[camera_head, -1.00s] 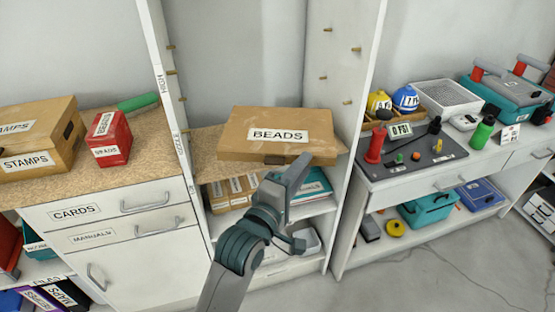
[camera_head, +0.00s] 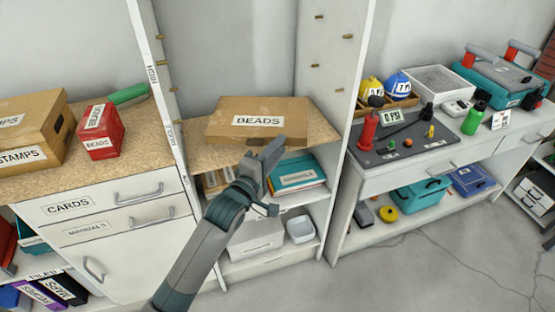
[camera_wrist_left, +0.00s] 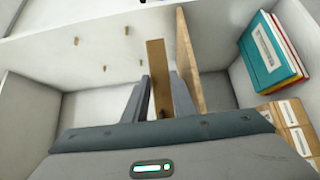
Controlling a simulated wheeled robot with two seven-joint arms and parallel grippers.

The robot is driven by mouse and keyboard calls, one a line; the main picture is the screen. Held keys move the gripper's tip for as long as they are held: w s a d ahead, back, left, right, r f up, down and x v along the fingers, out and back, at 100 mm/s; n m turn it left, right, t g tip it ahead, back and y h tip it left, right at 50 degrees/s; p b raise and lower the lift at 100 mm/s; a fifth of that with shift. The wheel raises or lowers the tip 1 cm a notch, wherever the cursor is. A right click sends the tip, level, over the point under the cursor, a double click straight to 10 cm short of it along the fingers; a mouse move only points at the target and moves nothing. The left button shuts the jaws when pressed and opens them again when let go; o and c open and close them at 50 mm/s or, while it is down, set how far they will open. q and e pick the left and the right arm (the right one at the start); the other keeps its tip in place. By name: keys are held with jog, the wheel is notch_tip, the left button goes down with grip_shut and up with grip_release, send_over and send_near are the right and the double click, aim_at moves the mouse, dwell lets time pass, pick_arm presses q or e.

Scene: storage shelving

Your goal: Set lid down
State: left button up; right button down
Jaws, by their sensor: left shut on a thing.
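In the left wrist view, the left gripper's grey fingers (camera_wrist_left: 157,100) stand on either side of the lid's edge (camera_wrist_left: 155,62). There the shelf board (camera_wrist_left: 188,65) runs close beside the lid, with a narrow gap showing. Whether the lid touches the board elsewhere is hidden. My right gripper is out of view.
White uprights (camera_head: 335,110) with pegs bound the bay on both sides. Below are a teal binder (camera_head: 297,173) and white bins (camera_head: 257,240). A red box (camera_head: 100,133) and a STAMPS box (camera_head: 30,130) stand left. A workbench with tools is right. Bare board surrounds the lid.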

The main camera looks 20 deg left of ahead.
pick_arm(q)
jog(key=shift+f, duration=0.15)
jog(key=shift+f, duration=1.9)
jog(key=o, duration=1.1)
jog(key=shift+s, duration=0.15)
jog(key=b+v, duration=0.1)
jog(key=v, duration=1)
jog(key=shift+s, duration=0.35)
jog(key=shift+f, duration=0.15)
